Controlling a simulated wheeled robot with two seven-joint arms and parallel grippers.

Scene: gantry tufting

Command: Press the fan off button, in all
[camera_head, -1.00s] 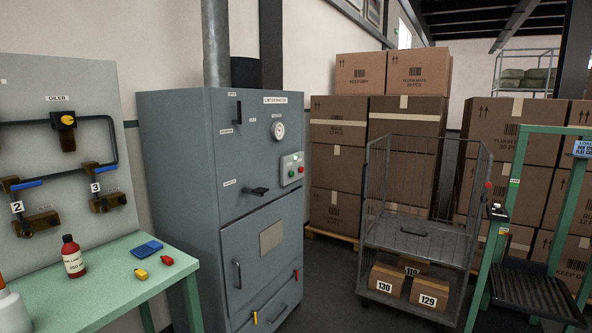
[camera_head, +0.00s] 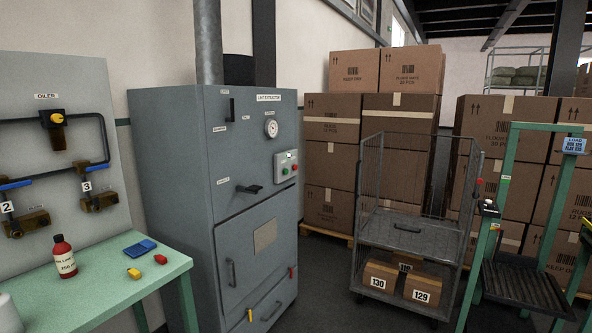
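The grey lint extractor cabinet (camera_head: 170,150) stands left of centre, with a pipe rising from its top. A small pale button box (camera_head: 286,166) sits on its front near the upper right edge. The box carries a green button (camera_head: 285,171) and a red button (camera_head: 294,167); any lettering is too small to read. A round gauge (camera_head: 271,128) is above the box. A black handle (camera_head: 250,188) sticks out left of and below the box. Neither of my grippers is in view.
A green table (camera_head: 100,290) with a red bottle (camera_head: 64,256) and small coloured items stands at the left, below the oiler panel (camera_head: 25,110). A mesh cart (camera_head: 405,237) with numbered boxes is right of the cabinet. Dark floor shows between them.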

